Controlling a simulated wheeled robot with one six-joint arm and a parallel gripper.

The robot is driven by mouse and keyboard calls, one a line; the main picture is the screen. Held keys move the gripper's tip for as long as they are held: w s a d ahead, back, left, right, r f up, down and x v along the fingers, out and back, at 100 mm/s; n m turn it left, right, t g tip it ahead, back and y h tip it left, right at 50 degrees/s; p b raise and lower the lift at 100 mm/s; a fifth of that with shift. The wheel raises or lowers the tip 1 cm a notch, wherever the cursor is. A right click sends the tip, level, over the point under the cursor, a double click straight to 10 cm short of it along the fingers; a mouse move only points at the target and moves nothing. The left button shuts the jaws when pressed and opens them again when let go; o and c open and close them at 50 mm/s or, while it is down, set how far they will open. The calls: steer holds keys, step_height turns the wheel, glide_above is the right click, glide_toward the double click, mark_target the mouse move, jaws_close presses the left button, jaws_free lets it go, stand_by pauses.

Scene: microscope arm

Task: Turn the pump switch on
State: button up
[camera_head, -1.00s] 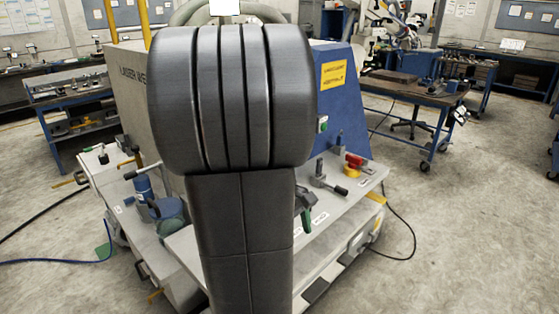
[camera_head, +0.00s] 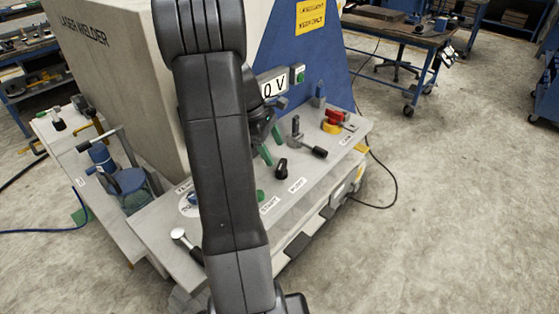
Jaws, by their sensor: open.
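A small black rotary knob (camera_head: 281,166) stands on the sloped grey control panel (camera_head: 235,235), behind a label that may read PUMP; the lettering is too small to be sure. This knob is probably the pump switch, and its setting cannot be read. My gripper (camera_head: 271,145), with green fingertips, is open and empty. It hangs just behind and to the left of the knob in the picture, apparently above the panel and apart from the knob. My dark arm hides the panel's middle left.
A lever with a black handle (camera_head: 309,148) and a red and yellow switch (camera_head: 335,121) stand right of the knob. A white-knobbed lever (camera_head: 186,244) is front left. Open floor lies right.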

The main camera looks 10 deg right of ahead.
mark_target(281, 163)
steer(key=x, duration=0.5)
steer(key=shift+d+f, duration=0.1)
steer(key=shift+f, duration=0.2)
steer(key=c, duration=1)
steer(key=shift+r+m+g+y+p, duration=0.15)
steer(key=shift+m+g+y+p, duration=0.15)
steer(key=shift+m+p, duration=0.5)
steer(key=m, duration=0.3)
steer(key=shift+d+g+y, duration=0.1)
steer(key=shift+g+y, duration=0.2)
steer(key=shift+g, duration=0.1)
steer(key=o, duration=1)
